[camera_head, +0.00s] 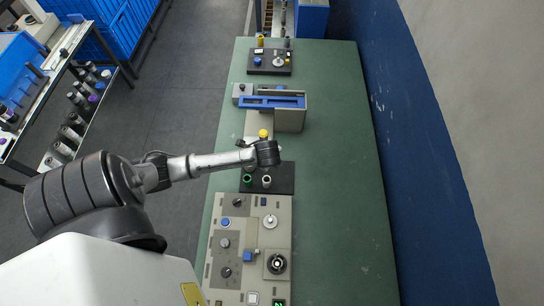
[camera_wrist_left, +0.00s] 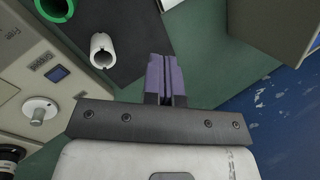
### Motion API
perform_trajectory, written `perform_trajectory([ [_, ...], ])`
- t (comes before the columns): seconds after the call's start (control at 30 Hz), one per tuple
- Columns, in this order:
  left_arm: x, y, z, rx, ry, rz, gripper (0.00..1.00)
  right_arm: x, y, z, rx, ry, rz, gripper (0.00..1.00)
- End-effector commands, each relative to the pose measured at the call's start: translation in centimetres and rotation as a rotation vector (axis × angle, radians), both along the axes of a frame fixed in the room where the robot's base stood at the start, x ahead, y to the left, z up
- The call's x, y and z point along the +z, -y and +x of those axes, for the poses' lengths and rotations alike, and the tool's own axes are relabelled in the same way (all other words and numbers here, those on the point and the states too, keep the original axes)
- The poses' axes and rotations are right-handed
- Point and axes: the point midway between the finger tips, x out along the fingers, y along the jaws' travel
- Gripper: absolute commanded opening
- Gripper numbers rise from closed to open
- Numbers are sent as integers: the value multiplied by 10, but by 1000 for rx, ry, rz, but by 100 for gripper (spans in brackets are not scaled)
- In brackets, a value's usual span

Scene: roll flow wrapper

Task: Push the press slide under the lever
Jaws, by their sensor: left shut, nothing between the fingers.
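The press unit is a grey block (camera_head: 290,119) with a blue bar (camera_head: 272,102) across its top, past my left gripper on the green bench. A yellow knob (camera_head: 263,133) stands on a pale strip at its near side; I cannot tell for certain which part is the slide or the lever. My left gripper (camera_wrist_left: 160,75) is shut and empty, its purple fingers pressed together over the green bench top. In the head view its fingertips are hidden under the dark wrist end. My right gripper is not in view.
A black plate with a green ring (camera_wrist_left: 53,8) and a white ring (camera_wrist_left: 102,48) lies beside the gripper. A control panel (camera_head: 230,270) with knobs lies nearer. A dark plate (camera_head: 270,64) with knobs is beyond the press. The bench's right side is clear.

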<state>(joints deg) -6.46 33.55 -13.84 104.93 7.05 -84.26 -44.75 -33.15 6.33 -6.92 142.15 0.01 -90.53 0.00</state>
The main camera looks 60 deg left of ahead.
Motion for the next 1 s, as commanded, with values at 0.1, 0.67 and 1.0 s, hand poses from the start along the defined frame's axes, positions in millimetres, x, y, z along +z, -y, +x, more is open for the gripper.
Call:
perform_trajectory([
  [0.1,-18,-8,-5,-241,-126,42,0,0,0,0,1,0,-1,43],
  [0.67,-25,-6,0,-917,-333,172,0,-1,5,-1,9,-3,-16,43],
  [1.0,-69,-20,9,-925,-339,172,0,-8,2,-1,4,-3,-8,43],
])
